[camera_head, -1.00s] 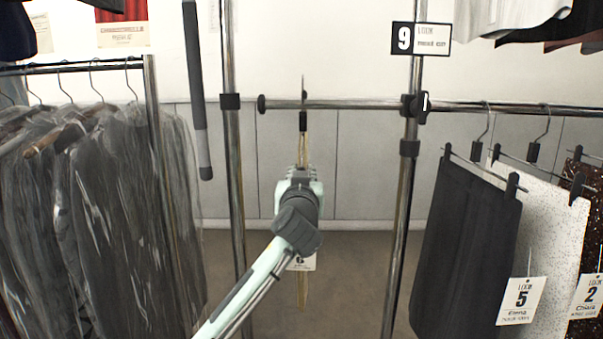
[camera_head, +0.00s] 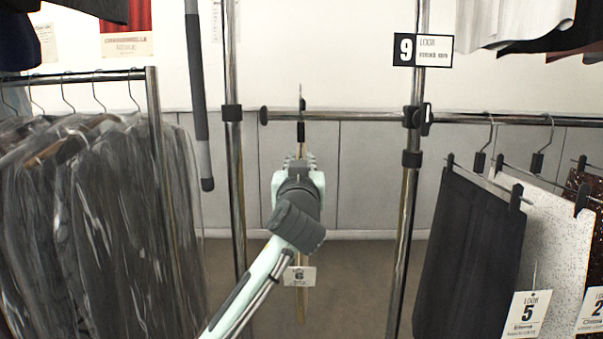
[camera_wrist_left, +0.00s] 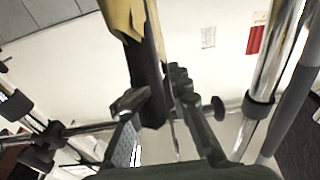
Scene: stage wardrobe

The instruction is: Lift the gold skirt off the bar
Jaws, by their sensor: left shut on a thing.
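The gold skirt shows edge-on in the head view as a thin gold strip (camera_head: 301,308) below my arm, mostly hidden behind it. Its white tag (camera_head: 299,276), marked 6, hangs beside my wrist. Its hanger has a black neck (camera_head: 301,132) and a thin hook at the bar (camera_head: 350,116); whether the hook bears on the bar I cannot tell. My left gripper (camera_head: 299,161) is shut on the hanger just below the bar. In the left wrist view the black neck (camera_wrist_left: 150,95) lies between the fingers, with gold fabric (camera_wrist_left: 122,18) beside it. My right gripper is not in view.
Chrome uprights (camera_head: 236,190) flank the skirt left and right. A dark skirt (camera_head: 463,255) tagged 5 and a white speckled skirt (camera_head: 558,225) hang to the right. Bagged dark garments (camera_head: 95,220) hang on a left rack. A grey pole (camera_head: 200,100) hangs at upper left.

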